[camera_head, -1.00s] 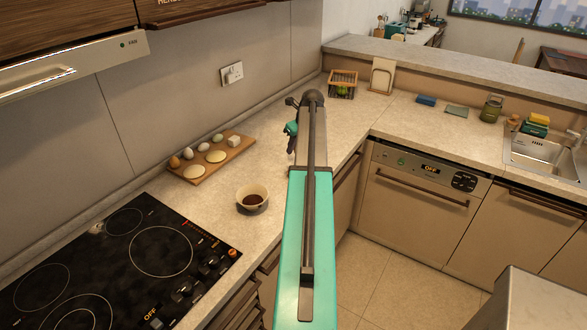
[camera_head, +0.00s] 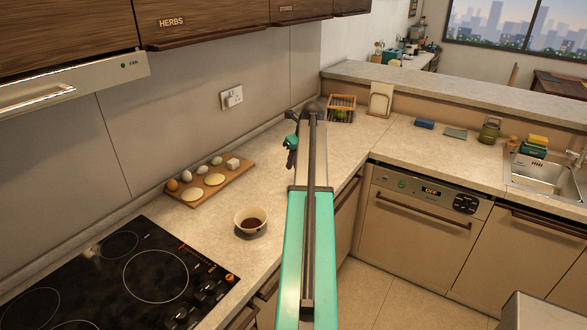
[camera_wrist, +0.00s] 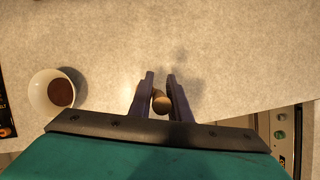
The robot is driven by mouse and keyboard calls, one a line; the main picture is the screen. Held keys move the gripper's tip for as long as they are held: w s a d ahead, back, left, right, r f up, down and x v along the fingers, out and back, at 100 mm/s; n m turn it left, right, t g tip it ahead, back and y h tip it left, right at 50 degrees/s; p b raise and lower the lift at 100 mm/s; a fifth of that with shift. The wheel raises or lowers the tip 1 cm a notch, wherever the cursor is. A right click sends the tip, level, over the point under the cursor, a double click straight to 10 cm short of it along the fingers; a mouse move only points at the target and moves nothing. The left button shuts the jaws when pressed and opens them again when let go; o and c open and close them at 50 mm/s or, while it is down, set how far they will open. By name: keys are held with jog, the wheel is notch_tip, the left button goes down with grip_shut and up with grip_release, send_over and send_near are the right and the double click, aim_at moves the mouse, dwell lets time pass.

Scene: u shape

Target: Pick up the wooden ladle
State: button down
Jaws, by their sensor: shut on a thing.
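In the wrist view, my gripper (camera_wrist: 160,86) points over the counter, its two dark fingers close together. Between them is a round, brown wooden end (camera_wrist: 160,102), which looks like the end of the ladle's handle. The fingers are shut on it. The rest of the ladle is hidden from this view. In the head view, my arm covers most of the gripper area, and I cannot make out the ladle there.
A white bowl with dark contents (camera_head: 251,221) stands on the counter (camera_head: 258,180), left of my arm. A wooden board with eggs and round pieces (camera_head: 209,183) lies behind it. A black cooktop (camera_head: 115,270) is at front left. A wire basket (camera_head: 341,107) stands in the far corner.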

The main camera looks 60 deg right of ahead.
jog(key=s+a+r+b, duration=0.1)
jog(key=s+a+b, duration=0.3)
jog(key=s, duration=1)
jog(key=a, duration=0.2)
jog(key=shift+a+r, duration=0.2)
jog(key=shift+a, duration=0.2)
jog(key=shift+s, duration=0.1)
jog(key=w+a+r+n+y+p, duration=0.1)
jog(key=w+a+r+n+p, duration=0.1)
jog(key=w+a, duration=0.3)
jog(key=w+a+r+n+y+p, duration=0.2)
jog(key=w+a+n+p, duration=0.2)
jog(key=w, duration=0.3)
jog(key=w+a+r+n+t+y+p, duration=0.1)
jog(key=w+a+r+n+p, duration=0.1)
jog(key=w+a+p, duration=0.3)
jog(key=shift+w+a+r+n, duration=0.25)
jog(key=shift+w+a+n, duration=0.25)
jog(key=shift+w+a, duration=0.15)
jog(key=shift+s+f, duration=0.1)
jog(key=shift+f, duration=0.05)
